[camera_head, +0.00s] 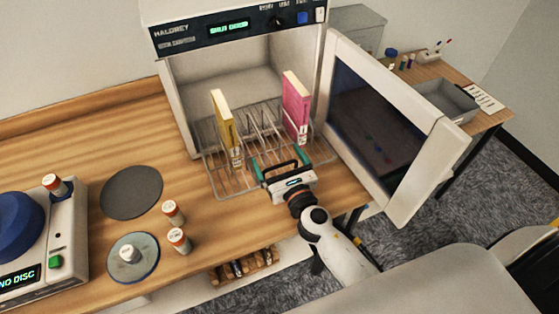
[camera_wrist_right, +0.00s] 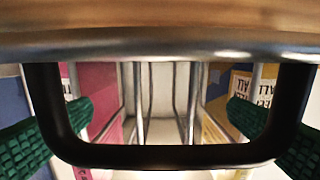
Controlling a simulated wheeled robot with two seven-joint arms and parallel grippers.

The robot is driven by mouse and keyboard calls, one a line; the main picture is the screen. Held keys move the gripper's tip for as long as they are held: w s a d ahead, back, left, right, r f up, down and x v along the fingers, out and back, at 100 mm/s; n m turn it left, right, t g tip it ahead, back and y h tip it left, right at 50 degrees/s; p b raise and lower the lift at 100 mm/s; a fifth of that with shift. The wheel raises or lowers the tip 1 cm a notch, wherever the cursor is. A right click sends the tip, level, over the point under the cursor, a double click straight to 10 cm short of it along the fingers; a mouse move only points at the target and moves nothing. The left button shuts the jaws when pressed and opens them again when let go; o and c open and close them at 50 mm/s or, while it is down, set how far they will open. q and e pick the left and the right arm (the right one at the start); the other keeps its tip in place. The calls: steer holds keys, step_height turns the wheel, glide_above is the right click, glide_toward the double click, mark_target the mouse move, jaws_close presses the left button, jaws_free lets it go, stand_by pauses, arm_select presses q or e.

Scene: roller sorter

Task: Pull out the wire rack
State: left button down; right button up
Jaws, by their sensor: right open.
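The wire rack (camera_head: 222,181) lies at the mouth of the open white cabinet, its front part over the wooden table. A yellow book (camera_head: 226,125) and a pink book (camera_head: 296,108) stand upright in it. My right gripper (camera_head: 282,163) is open at the rack's front edge, pointing into the cabinet. A black loop, seemingly the rack's handle, shows between its teal fingers. In the right wrist view this black loop (camera_wrist_right: 180,157) spans the space between the green finger pads (camera_wrist_right: 160,125); contact cannot be told. The pink book (camera_wrist_right: 98,95) and yellow book (camera_wrist_right: 215,130) show beyond. My left gripper is out of view.
The cabinet door (camera_head: 385,135) stands open just right of my right arm. A white device (camera_head: 45,240), dark disc (camera_head: 132,192), grey disc (camera_head: 148,250) and several small bottles occupy the table's left. Bare table lies left of the rack.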

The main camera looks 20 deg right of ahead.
steer(key=s+b, duration=0.2)
steer(key=s, duration=0.3)
steer(key=s+b, duration=0.1)
steer(key=s, duration=0.4)
steer(key=shift+s+d+f+b, duration=0.15)
steer(key=shift+s+d+b, duration=0.05)
steer(key=shift+s+b, duration=0.15)
steer(key=shift+s, duration=0.65)
